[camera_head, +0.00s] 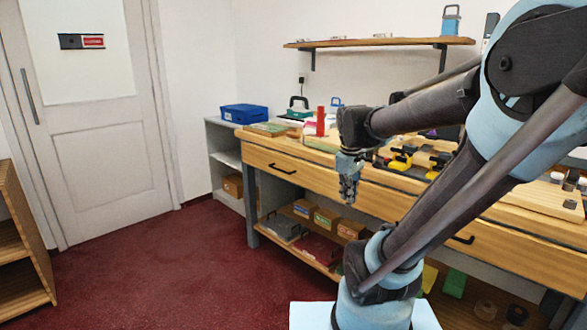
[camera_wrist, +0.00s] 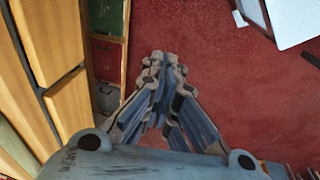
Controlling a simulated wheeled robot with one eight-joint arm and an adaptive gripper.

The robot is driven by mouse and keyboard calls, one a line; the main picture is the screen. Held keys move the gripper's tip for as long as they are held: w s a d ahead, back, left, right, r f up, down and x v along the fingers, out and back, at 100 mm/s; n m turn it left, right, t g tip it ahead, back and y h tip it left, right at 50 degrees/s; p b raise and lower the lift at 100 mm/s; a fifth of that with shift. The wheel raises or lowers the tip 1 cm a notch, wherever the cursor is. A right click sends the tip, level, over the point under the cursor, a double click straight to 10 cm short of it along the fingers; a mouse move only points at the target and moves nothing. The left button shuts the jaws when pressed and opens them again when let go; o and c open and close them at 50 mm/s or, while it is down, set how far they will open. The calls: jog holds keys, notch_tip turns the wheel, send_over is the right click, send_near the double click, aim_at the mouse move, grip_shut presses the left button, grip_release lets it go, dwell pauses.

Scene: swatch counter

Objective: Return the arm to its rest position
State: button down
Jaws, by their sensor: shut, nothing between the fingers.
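My gripper (camera_head: 348,189) hangs at the end of my arm in the head view, pointing down in front of the wooden counter (camera_head: 285,155). In the wrist view my gripper (camera_wrist: 164,62) is shut, with its fingertips together and nothing between them. Below it in that view is the red floor (camera_wrist: 215,75), with the counter's wooden front at the left. My arm is folded, with its elbow high at the right of the head view.
The counter top holds a red cylinder (camera_head: 320,121) and yellow-and-black tools (camera_head: 401,159). A blue bin (camera_head: 244,113) stands on the grey shelf at the left. Boxes (camera_head: 326,218) lie on the counter's lower shelf. The red floor (camera_head: 170,270) at left is clear before the door (camera_head: 100,150).

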jog(key=s+d+f+m, duration=0.2)
jog(key=s+f+m, duration=0.6)
jog(key=s, duration=0.3)
jog(key=shift+s+f+y, duration=0.3)
jog(key=shift+s+f, duration=0.1)
jog(key=shift+f, duration=0.25)
jog(key=shift+w+f, duration=0.2)
jog(key=shift+w, duration=0.25)
jog(key=shift+a, duration=0.1)
jog(key=shift+a, duration=0.25)
